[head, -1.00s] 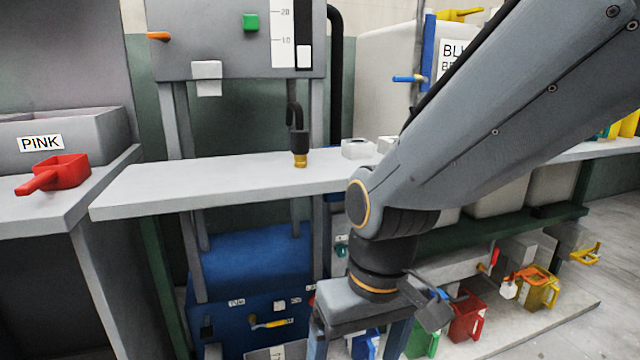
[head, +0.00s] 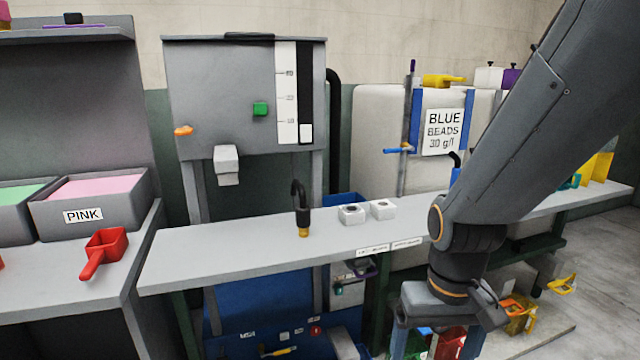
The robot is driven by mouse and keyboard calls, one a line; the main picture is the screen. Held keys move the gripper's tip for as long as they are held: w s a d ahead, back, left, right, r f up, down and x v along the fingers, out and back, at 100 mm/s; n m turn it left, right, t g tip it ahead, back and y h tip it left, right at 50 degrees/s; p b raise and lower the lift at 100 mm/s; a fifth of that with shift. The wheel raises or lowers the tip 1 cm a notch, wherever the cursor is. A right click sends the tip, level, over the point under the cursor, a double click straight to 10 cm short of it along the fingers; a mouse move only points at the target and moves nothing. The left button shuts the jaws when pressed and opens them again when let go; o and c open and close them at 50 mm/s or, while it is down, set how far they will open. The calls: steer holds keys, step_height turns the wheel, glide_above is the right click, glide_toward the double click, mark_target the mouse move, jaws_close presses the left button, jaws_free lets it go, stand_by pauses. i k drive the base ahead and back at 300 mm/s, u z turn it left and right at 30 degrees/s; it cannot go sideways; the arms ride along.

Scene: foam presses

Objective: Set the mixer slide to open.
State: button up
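A grey mixer hopper (head: 225,85) stands behind the long shelf, with a green knob (head: 260,108) on its front. An orange handle (head: 183,130) sticks out at its left edge. A pale block-shaped spout (head: 227,165) sits at its lower front. A white level scale (head: 287,95) runs beside a black slot with a white block (head: 306,132) low in it. I cannot tell for sure which of these parts is the slide. My gripper (head: 435,345) points down at the lower right, in front of the shelf and far from the hopper. Its fingers are apart, and I see nothing held.
The shelf (head: 210,255) carries a black hooked nozzle (head: 302,210) and two white blocks (head: 352,214). A red scoop (head: 104,250) lies left, by the PINK bin (head: 115,215). A blue beads container (head: 375,125) stands right of the hopper. Jugs stand low behind my gripper.

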mark_target(348, 263)
steer(key=k, duration=1.25)
steer(key=z, duration=1.1)
steer(key=i, duration=1.4)
steer(key=u, duration=0.85)
steer(key=i, duration=0.3)
steer(key=u, duration=0.3)
